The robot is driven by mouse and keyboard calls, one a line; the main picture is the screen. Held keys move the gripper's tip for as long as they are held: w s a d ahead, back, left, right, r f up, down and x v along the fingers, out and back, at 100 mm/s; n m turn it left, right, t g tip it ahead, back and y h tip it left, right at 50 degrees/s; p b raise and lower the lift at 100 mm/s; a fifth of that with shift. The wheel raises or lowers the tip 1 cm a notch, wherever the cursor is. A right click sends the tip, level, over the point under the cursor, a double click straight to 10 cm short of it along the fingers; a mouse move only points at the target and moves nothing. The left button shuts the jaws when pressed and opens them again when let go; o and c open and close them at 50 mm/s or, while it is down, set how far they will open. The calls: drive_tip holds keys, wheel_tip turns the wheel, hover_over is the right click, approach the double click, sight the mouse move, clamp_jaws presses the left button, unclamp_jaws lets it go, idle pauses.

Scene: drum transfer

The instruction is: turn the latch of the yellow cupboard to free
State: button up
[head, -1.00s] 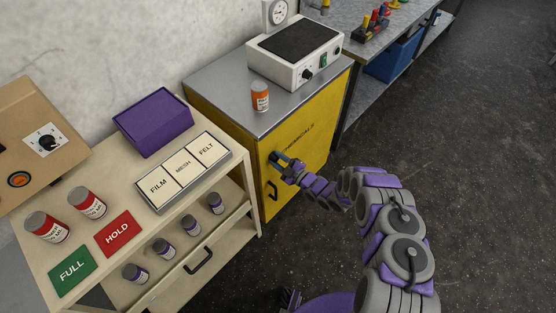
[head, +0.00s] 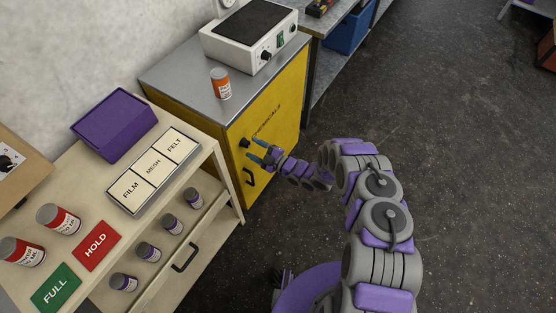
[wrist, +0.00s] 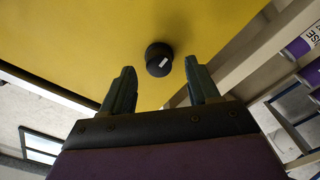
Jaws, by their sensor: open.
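The yellow cupboard (head: 275,125) stands under a grey top, with "CHEMICALS" lettered on its door. Its latch (head: 245,143) is a round black knob high on the left of the door, above a black handle (head: 249,176). My gripper (head: 257,149) is open in front of the door, close to the latch. In the wrist view my gripper (wrist: 157,80) has its fingers spread, with the latch beyond and between the tips, not held. Nothing is between the fingers.
An orange jar (head: 221,84) and a white hotplate device (head: 250,36) stand on the cupboard top. A cream bench (head: 190,155) with a purple box (head: 115,125) and several jars adjoins at left. Dark floor (head: 440,120) lies open at right.

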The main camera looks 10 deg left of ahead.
drive_tip(key=p+v, duration=0.1)
drive_tip(key=v, duration=1.3)
drive_tip(key=shift+d+f, duration=0.1)
